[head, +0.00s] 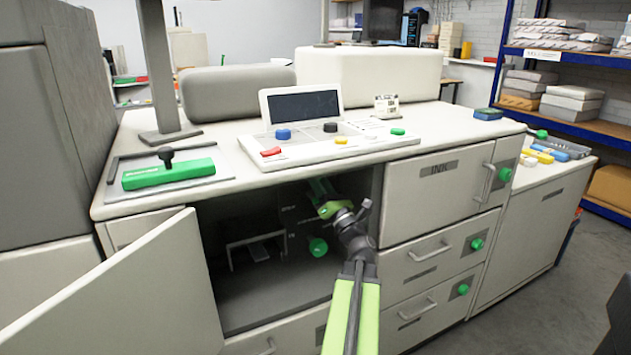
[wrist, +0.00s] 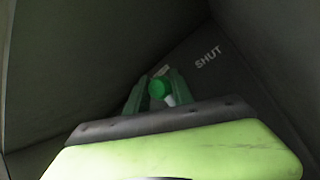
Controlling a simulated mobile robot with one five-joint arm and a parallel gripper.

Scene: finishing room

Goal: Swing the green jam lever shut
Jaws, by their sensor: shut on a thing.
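My gripper (head: 319,187) reaches into the dark open cabinet below the worktop in the head view. In the wrist view its two green fingers (wrist: 158,90) are shut on the round green end of the jam lever (wrist: 157,88). A pale piece shows just beside that end. The rest of the lever is hidden by the fingers and the shadow. The word SHUT is printed on the dark panel (wrist: 222,75), right of the gripper. In the head view I cannot separate the held lever from the fingers.
The open cabinet door (head: 135,285) stands at the lower left. A separate green knob (head: 318,247) sits inside, below my gripper. The worktop (head: 235,180) lies close above my arm, and the drawer front (head: 425,205) bounds the opening on the right.

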